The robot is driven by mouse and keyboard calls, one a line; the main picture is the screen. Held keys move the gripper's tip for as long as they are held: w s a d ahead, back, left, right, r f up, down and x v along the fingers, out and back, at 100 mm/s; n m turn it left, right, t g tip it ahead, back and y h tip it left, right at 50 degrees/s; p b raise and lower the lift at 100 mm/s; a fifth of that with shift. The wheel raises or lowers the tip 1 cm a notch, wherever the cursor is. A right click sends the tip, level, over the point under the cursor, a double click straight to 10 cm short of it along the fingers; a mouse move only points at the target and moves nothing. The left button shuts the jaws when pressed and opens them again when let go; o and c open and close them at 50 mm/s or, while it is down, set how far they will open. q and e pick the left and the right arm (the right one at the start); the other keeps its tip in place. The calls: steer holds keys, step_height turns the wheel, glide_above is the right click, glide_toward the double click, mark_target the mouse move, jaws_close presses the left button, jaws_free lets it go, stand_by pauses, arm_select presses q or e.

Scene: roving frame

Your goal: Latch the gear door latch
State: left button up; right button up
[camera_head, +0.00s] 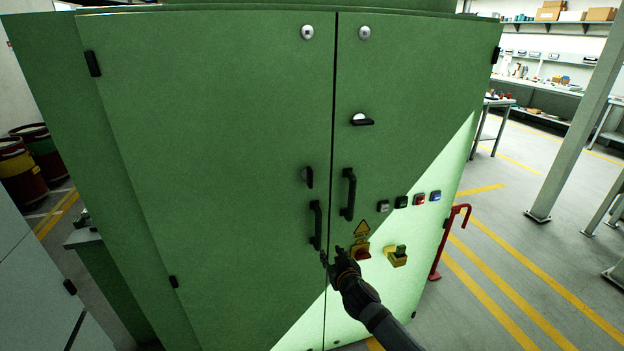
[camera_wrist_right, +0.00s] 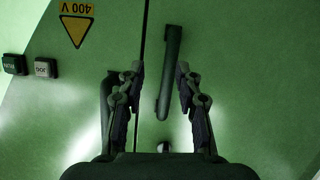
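A green cabinet (camera_head: 230,120) has two doors that look shut along a dark vertical seam. On the right door, a black latch lever (camera_head: 362,122) lies horizontal below a pale round part. On the left door, a smaller black latch (camera_head: 309,177) stands vertical. No label shows which is the gear door latch. Below are the left door handle (camera_head: 316,224) and right door handle (camera_head: 348,193). My right gripper (camera_head: 335,256) is low at the seam. In the right wrist view it (camera_wrist_right: 159,76) is open, with a handle (camera_wrist_right: 170,72) showing between its fingers. My left gripper is out of view.
A red bar (camera_head: 436,262) stands at the cabinet's right. Drums (camera_head: 42,153) stand at left. The striped floor at right has free room.

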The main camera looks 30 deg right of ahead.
mark_target(311, 178)
steer(key=s+a+r+t+p, duration=0.1)
steer(key=a+r+t, duration=0.1)
steer(key=r, duration=0.9)
steer(key=a+r+t+p, duration=0.1)
steer(key=a+r+t, duration=0.1)
steer(key=r, duration=0.9)
steer(key=shift+m, duration=0.4)
steer(key=p+x, duration=0.1)
steer(key=x, duration=0.3)
steer(key=p+x, duration=0.2)
steer(key=x, duration=0.3)
steer(key=shift+w+f, duration=0.2)
steer(key=shift+w, duration=0.05)
steer(key=shift+w+d+f+p, duration=0.15)
steer(key=shift+w+p, duration=0.15)
steer(key=shift+w, duration=0.2)
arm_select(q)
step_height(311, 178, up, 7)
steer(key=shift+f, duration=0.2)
arm_select(e)
jaws_close()
